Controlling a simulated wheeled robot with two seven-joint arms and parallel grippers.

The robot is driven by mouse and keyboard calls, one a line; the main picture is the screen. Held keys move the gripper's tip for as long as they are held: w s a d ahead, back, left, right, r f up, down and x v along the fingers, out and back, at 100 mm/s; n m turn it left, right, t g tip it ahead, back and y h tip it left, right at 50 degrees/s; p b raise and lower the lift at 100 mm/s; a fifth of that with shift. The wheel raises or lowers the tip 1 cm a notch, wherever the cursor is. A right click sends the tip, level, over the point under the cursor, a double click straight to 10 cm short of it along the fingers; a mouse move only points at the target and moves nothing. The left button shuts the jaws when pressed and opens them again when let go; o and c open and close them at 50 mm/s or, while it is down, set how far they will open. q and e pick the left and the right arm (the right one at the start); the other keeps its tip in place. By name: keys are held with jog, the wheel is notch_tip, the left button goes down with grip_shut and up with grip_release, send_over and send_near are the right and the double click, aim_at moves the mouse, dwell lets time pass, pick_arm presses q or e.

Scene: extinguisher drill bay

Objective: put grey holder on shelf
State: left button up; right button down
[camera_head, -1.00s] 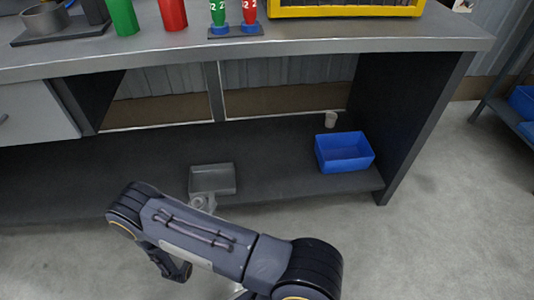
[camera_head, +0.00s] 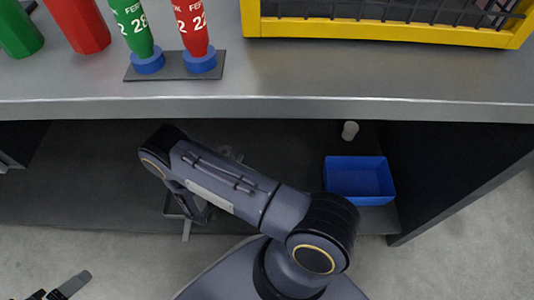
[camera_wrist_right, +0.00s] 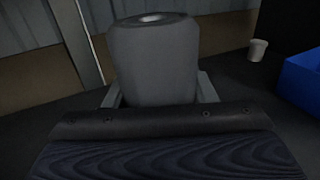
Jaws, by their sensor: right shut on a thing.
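In the right wrist view, the grey holder (camera_wrist_right: 153,62) is a rounded grey cylinder with a hole in its top. It stands roughly upright between the two fingers of my right gripper (camera_wrist_right: 158,95), which is shut on it. Behind it are the back wall and the lower shelf (camera_head: 90,185) under the bench. I cannot tell whether its bottom touches the shelf. In the head view my right arm reaches under the bench top and largely hides the gripper and holder. My left gripper (camera_head: 65,288) shows only partly at the bottom left; its opening is unclear.
A blue bin (camera_head: 360,181) and a small pale cup (camera_head: 349,130) stand at the shelf's right.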

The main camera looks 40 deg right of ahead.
jog(key=d+f+b, duration=0.2)
jog(key=d+f, duration=0.1)
jog(key=d, duration=0.1)
jog(key=d+f+b, duration=0.1)
jog(key=d+f, duration=0.2)
jog(key=d, duration=0.1)
jog(key=d+f+b, duration=0.2)
jog(key=d+f, duration=0.1)
jog(key=d, duration=0.2)
jog(key=shift+s+b, duration=0.2)
jog(key=shift+b, duration=0.1)
jog(key=f+b, duration=0.1)
jog(key=f, duration=0.2)
jog(key=shift+d+b, duration=0.35)
jog(key=shift+d, duration=0.05)
jog(key=shift+f, duration=0.4)
jog(key=shift+f, duration=0.1)
jog(key=c, duration=0.6)
grip_release()
